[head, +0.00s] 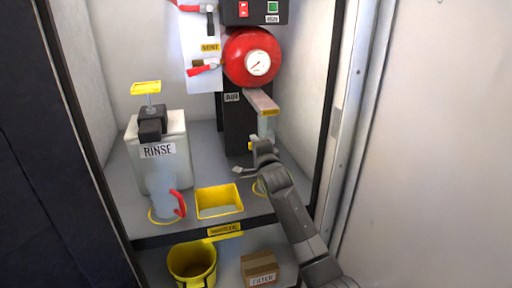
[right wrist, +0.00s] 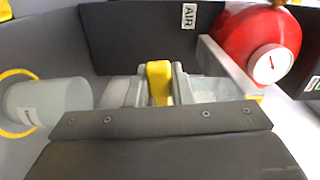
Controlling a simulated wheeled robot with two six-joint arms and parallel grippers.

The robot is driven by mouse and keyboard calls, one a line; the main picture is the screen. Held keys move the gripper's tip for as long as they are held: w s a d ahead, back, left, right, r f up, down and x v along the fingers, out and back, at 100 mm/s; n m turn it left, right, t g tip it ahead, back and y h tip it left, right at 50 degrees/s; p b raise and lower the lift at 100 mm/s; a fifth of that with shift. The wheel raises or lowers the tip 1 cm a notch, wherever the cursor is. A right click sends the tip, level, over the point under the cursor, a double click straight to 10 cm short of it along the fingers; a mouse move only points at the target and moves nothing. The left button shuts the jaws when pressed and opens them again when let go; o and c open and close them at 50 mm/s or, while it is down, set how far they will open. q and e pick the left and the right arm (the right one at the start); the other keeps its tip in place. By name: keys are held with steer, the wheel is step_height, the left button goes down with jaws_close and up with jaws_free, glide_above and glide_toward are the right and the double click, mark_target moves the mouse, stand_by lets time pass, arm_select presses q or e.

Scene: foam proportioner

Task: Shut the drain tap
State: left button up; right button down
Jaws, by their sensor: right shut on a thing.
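My right gripper (head: 258,150) reaches in from the lower right to the front of the dark column labelled AIR (head: 233,122). In the right wrist view its two grey fingers (right wrist: 158,88) are shut on a yellow handle (right wrist: 158,80), which I take as the drain tap's handle. A bit of this yellow handle (head: 251,146) also shows in the head view, beside the gripper. The tap's body is mostly hidden by the gripper, and I cannot tell whether the tap is open or closed. My left gripper is not in view.
A red tank with a gauge (head: 246,56) sits above a pale ledge (head: 262,102). A clear cylinder (right wrist: 48,102) lies left in the wrist view.

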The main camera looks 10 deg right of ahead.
steer(key=shift+r+m, duration=0.2)
steer(key=shift+m, duration=0.3)
steer(key=c, duration=1.3)
jaws_free()
steer(key=shift+s, duration=0.1)
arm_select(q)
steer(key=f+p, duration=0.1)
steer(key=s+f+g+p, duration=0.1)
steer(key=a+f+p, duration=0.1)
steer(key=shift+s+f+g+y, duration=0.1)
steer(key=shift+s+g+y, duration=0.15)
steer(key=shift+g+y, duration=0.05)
arm_select(e)
steer(key=s, duration=1.7)
steer(key=shift+s+d, duration=0.15)
steer(key=shift+d, duration=0.15)
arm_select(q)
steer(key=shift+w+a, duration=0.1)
